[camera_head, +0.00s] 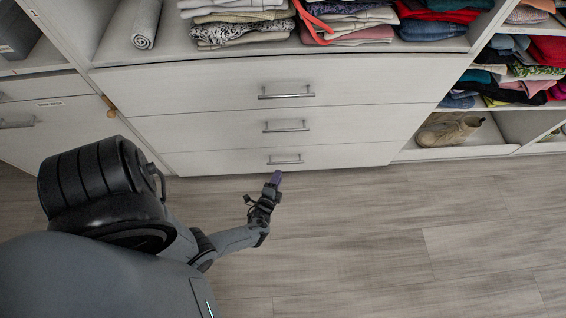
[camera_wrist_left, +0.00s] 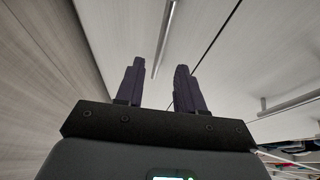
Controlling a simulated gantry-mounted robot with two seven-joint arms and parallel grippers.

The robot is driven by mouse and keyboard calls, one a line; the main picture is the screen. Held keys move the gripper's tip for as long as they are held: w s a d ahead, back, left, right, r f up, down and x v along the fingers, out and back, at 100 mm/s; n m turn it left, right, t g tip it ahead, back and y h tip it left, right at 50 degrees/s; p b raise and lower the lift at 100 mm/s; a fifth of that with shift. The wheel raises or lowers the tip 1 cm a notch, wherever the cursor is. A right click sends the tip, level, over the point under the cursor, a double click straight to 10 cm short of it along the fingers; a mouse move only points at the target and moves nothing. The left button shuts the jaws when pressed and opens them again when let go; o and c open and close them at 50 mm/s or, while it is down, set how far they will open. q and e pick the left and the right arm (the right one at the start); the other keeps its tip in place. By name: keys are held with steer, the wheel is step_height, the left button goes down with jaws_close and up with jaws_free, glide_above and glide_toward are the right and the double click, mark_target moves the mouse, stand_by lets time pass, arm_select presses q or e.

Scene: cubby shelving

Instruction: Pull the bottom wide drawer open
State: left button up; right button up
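The bottom wide drawer (camera_head: 220,162) is the lowest of three white drawers and its front looks flush with the one above. Its metal bar handle (camera_head: 285,161) is at the middle of its front. My left gripper (camera_head: 277,177) is just below and in front of this handle. In the left wrist view, its two dark fingers (camera_wrist_left: 159,78) are apart with nothing between their bases. The handle (camera_wrist_left: 165,40) shows ahead, in line with the gap between the fingers; I cannot tell whether they touch it. My right gripper is out of view.
The middle drawer handle (camera_head: 287,127) and top drawer handle (camera_head: 287,92) are above. Folded clothes (camera_head: 240,28) fill the shelf over the drawers. The wood floor (camera_head: 400,230) in front is clear.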

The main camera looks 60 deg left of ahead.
arm_select(q)
steer(key=b+x, duration=0.3)
steer(key=x, duration=0.4)
steer(key=shift+a, duration=0.15)
steer(key=shift+w, duration=0.15)
steer(key=shift+c, duration=0.2)
jaws_close()
